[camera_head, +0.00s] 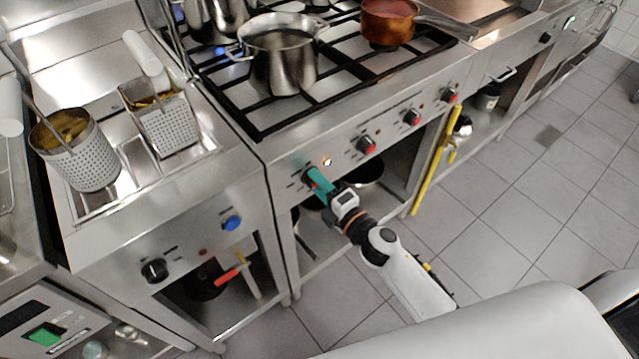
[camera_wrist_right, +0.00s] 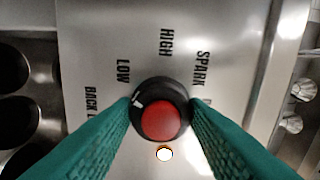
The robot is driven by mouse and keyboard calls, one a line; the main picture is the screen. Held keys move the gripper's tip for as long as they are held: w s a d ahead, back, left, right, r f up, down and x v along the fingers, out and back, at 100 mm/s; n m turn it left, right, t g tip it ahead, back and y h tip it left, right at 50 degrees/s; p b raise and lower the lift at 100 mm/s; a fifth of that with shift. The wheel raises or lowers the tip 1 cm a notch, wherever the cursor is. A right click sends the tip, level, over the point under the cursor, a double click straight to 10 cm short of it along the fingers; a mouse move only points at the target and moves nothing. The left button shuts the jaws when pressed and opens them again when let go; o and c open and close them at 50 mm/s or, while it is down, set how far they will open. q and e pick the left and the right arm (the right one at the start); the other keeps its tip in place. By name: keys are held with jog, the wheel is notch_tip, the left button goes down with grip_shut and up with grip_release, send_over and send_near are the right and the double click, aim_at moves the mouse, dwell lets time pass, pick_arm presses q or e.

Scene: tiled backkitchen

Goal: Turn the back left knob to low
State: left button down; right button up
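The back left knob (camera_wrist_right: 160,118) has a red face and a black ring, and sits on the steel stove panel in the right wrist view. Its white mark is at the upper left, roughly toward the LOW label (camera_wrist_right: 123,72). The teal fingers of my right gripper (camera_wrist_right: 160,106) are on both sides of the knob and seem to touch its edges. In the head view my right gripper (camera_head: 318,182) is at the leftmost stove knob, hiding most of it. A small light (camera_wrist_right: 165,154) glows beside the knob. My left gripper is not in view.
More red knobs (camera_head: 366,145) line the panel to the right. A steel pot (camera_head: 283,65) and a copper pan (camera_head: 388,22) stand on the stove. A fryer with baskets (camera_head: 175,123) is at left. Tiled floor (camera_head: 520,190) is open at right.

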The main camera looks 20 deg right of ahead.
jog(key=o, duration=0.3)
jog(key=shift+o, duration=0.2)
jog(key=shift+s, duration=0.1)
jog(key=b+v, duration=0.2)
jog(key=v, duration=1)
